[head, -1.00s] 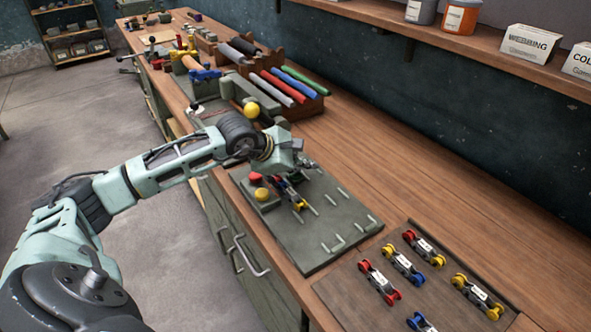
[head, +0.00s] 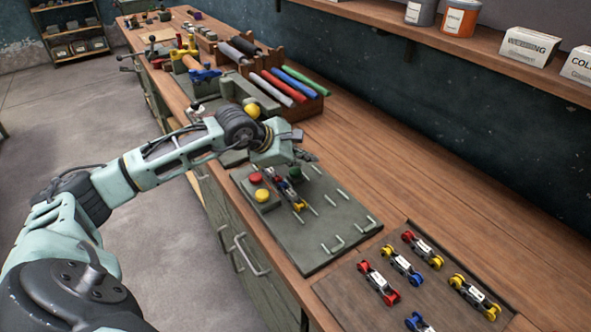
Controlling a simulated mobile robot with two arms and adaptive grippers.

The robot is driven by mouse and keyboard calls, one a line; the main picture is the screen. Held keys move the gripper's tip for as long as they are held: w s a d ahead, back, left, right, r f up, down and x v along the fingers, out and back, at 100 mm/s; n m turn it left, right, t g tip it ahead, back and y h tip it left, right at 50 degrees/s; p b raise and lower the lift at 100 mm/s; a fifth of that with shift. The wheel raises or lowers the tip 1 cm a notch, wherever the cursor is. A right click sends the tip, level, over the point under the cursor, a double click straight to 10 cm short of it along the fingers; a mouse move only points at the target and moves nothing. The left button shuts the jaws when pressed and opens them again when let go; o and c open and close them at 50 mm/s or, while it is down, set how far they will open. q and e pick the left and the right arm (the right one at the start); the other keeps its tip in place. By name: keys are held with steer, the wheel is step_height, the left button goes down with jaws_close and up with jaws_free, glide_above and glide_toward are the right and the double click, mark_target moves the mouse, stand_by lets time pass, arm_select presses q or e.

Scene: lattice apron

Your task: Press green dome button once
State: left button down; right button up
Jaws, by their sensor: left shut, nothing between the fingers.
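The green dome button (head: 295,174) shows at the far side of the grey-green board (head: 325,215), just below my left gripper in the picture and partly hidden. A red dome button (head: 255,178) and a yellow dome button (head: 262,195) sit on a small block at the board's left. My left gripper (head: 312,157) is shut and empty, beyond the green button in the picture; I cannot tell its exact height above the board. My right gripper is out of view.
A brown tray (head: 345,293) with several coloured-wheel parts is in front. The bench's right side is clear.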

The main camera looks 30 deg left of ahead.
arm_select(q)
step_height(320, 180, up, 5)
steer(key=shift+r+p, duration=0.1)
steer(key=shift+p, duration=0.95)
